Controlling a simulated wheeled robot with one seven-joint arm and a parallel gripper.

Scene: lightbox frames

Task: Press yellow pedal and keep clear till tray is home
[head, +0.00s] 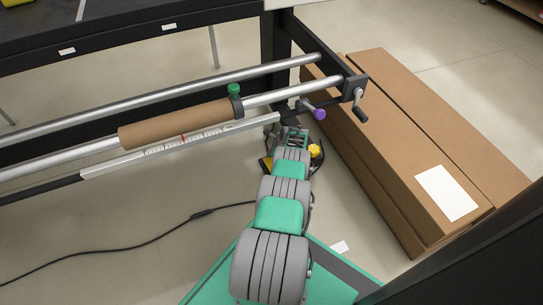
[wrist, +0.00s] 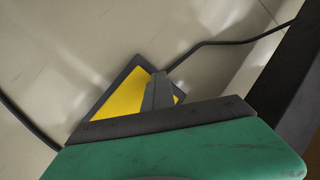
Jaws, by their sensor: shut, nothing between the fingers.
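The yellow pedal (wrist: 125,98), a yellow plate in a dark frame, lies on the floor in the wrist view. My gripper (wrist: 161,77) is shut and empty, its grey fingers over the right part of the pedal and hiding some of it. I cannot tell whether the fingertips touch the plate. In the head view a small part of the pedal (head: 266,164) shows left of my wrist; the rest is hidden by my arm. I cannot make out a tray in either view.
A frame with metal rails (head: 60,108) carries a brown roll (head: 180,123) and a ruler strip (head: 160,150) above the floor. A purple-ended handle (head: 319,113) juts near my wrist. Cardboard boxes (head: 385,150) lie to the right. A black cable (head: 130,245) crosses the floor at left.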

